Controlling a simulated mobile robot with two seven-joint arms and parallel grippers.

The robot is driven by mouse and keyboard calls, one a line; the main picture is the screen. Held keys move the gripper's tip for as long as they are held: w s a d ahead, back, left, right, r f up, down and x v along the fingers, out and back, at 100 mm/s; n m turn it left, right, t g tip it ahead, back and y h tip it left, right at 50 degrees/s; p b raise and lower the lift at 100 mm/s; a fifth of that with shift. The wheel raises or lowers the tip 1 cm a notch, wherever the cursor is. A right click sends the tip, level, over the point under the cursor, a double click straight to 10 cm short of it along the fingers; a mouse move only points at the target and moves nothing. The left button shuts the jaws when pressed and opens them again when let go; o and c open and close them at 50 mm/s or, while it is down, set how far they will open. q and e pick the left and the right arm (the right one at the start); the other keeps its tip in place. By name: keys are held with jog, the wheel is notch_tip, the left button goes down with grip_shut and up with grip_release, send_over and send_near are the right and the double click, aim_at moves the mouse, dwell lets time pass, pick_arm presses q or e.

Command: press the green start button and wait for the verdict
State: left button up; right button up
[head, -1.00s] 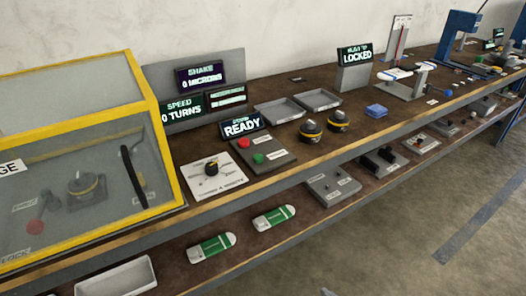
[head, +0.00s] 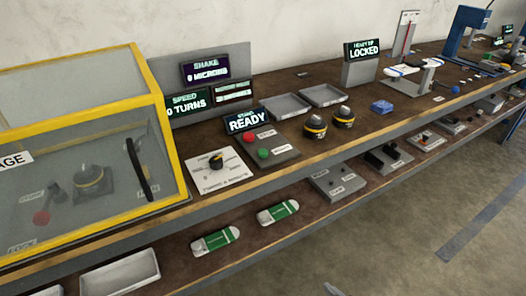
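The green button (head: 264,153) sits on a dark grey box on the bench, below a red button (head: 248,137). A small screen (head: 247,120) just behind the box reads READY. The SHAKE screen (head: 205,68) reads 0 MICRONS and the SPEED screen (head: 188,103) reads 0 TURNS. A black dial (head: 215,161) stands on a white plate left of the buttons. A yellow-framed clear cage (head: 163,130) at the left holds a dark motor (head: 90,181) with a yellow band. Neither gripper is clearly in view.
Two yellow-banded motors (head: 315,127) (head: 343,116) and two empty grey trays (head: 285,107) (head: 323,95) are right of the buttons. A screen (head: 363,49) reads LOCKED. Two green-and-white packs (head: 216,241) (head: 278,212) and a white bin (head: 121,274) lie on the lower shelf. Floor is open at the right.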

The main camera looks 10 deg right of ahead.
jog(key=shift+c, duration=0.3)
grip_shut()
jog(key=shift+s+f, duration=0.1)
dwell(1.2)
